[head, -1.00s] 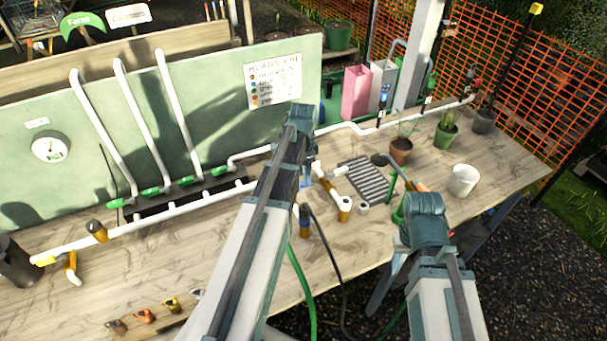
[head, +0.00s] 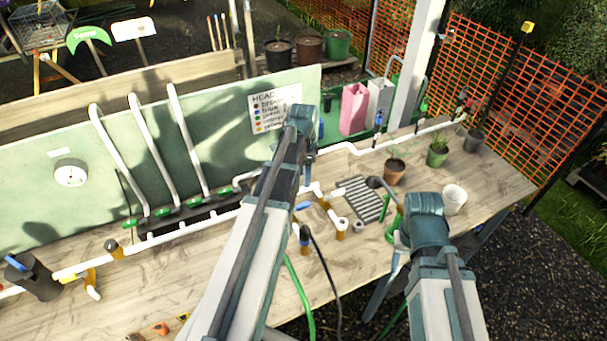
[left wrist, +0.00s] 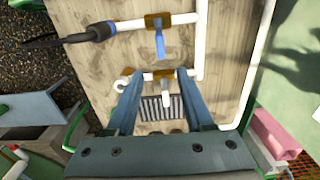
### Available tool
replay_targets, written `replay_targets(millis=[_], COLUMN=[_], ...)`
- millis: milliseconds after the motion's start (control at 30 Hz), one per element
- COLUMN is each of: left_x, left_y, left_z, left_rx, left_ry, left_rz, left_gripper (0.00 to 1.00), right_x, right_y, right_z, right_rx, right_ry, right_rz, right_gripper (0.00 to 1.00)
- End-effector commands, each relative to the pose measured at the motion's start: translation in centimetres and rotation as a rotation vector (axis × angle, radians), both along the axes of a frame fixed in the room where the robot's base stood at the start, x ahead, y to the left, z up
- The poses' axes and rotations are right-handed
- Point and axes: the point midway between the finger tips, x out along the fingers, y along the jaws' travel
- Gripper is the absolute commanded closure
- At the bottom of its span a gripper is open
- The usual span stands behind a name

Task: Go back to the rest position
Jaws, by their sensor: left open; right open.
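My left gripper (left wrist: 160,84) is open and empty in the left wrist view. Its two fingers point over the workbench top, and white pipe with brown fittings (left wrist: 160,76) shows between and beyond them. A ribbed grey grate (left wrist: 160,108) also shows between the fingers. In the head view my left arm stands over the middle of the bench, and its own links hide the gripper. My right arm stands at the bench's front right.
The wooden bench (head: 200,285) carries white piping along a green panel (head: 225,125). A dark pot (head: 32,279) stands at the left. A white pot (head: 454,199), plant pots and the grate (head: 362,202) stand at the right. A green hose (head: 302,290) hangs over the front edge.

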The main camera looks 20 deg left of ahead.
Motion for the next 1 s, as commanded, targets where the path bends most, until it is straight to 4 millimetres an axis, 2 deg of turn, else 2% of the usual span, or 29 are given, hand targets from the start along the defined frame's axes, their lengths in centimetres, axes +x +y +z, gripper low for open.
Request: replay_targets(millis=[333, 433, 467, 567, 700, 800, 900, 1000], left_x=[0.0, -0.6, -1.0, -3.2, -7.7, -11.0, -13.9, -16.0], left_y=[0.0, -1.4, -2.3, -6.8, -13.8, -17.6, -20.4, -22.1], left_z=[-0.1, -0.9, -1.4, -3.6, -7.1, -9.1, -10.6, -11.6], left_rx=[0.000, 0.003, 0.004, 0.018, 0.047, 0.070, 0.088, 0.102], left_ry=[0.000, 0.003, 0.005, 0.012, 0.021, 0.020, 0.015, 0.009], left_rz=[0.000, 0.009, 0.018, 0.064, 0.162, 0.233, 0.294, 0.342], left_gripper=[0.47, 0.47, 0.47, 0.47, 0.47, 0.47, 0.47, 0.47], right_x=[0.0, 0.0, 0.0, 0.0, 0.0, 0.0, 0.0, 0.0], right_y=[0.0, 0.0, 0.0, 0.0, 0.0, 0.0, 0.0, 0.0], right_z=[-0.1, -0.9, -1.4, -3.6, -7.1, -9.2, -10.7, -11.7], right_rx=[0.000, 0.000, 0.000, -0.001, -0.002, -0.001, -0.002, -0.002], right_ry=[0.000, 0.000, 0.000, 0.000, 0.000, -0.001, -0.001, -0.001], right_rz=[0.000, 0.001, 0.001, 0.003, 0.006, 0.009, 0.011, 0.012], right_gripper=[0.50, 0.50, 0.50, 0.50, 0.50, 0.50, 0.50, 0.50])
